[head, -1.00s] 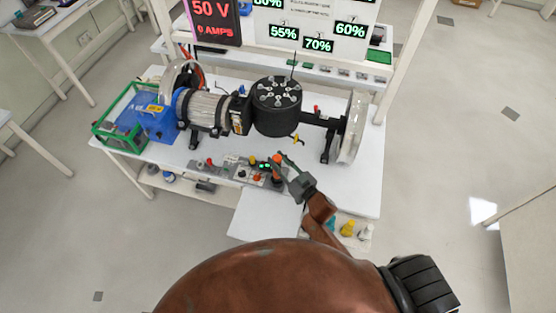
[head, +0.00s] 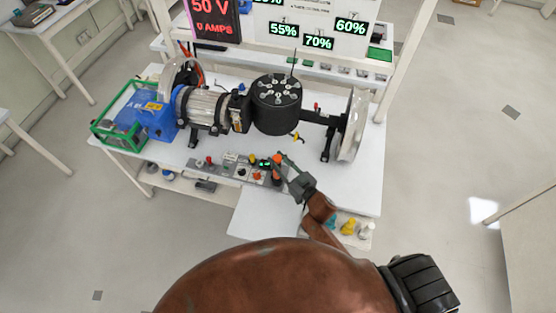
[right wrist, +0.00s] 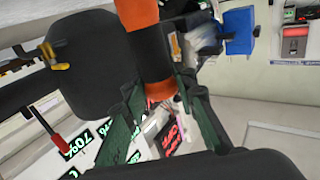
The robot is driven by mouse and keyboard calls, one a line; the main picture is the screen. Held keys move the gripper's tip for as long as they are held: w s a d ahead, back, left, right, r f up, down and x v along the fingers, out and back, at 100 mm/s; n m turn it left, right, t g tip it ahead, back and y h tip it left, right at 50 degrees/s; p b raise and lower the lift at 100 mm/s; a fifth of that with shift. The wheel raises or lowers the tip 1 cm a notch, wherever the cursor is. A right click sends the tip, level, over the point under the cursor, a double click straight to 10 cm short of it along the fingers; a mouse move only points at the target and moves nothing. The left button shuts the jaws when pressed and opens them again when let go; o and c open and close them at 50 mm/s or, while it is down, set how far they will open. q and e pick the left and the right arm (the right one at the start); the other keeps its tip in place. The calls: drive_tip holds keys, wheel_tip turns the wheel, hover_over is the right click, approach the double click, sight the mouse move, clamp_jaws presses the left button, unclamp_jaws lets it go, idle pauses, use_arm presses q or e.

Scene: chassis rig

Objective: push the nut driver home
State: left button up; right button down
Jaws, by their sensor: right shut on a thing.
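My right gripper (head: 281,161) is over the front edge of the white bench, by the control panel. It is shut on an orange and black handle, which I take to be the nut driver (head: 277,159). In the right wrist view the nut driver (right wrist: 150,48) stands large between the green-edged fingers (right wrist: 160,98), with orange bands at its top and lower end. Its working tip is hidden or too small to make out. My left gripper is not in view.
A motor rig with a black drum (head: 277,103) and a clear disc (head: 352,125) stands on the bench behind the gripper. The control panel (head: 240,168) has several knobs and lit green displays.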

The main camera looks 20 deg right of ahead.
drive_tip(key=shift+f, duration=0.35)
idle(0.4)
drive_tip(key=c, duration=1.5)
unclamp_jaws()
drive_tip(key=shift+f, duration=0.1)
drive_tip(key=shift+s, duration=0.1)
drive_tip(key=v, duration=1.1)
drive_tip(key=shift+s+d, duration=0.15)
drive_tip(key=shift+s, duration=0.25)
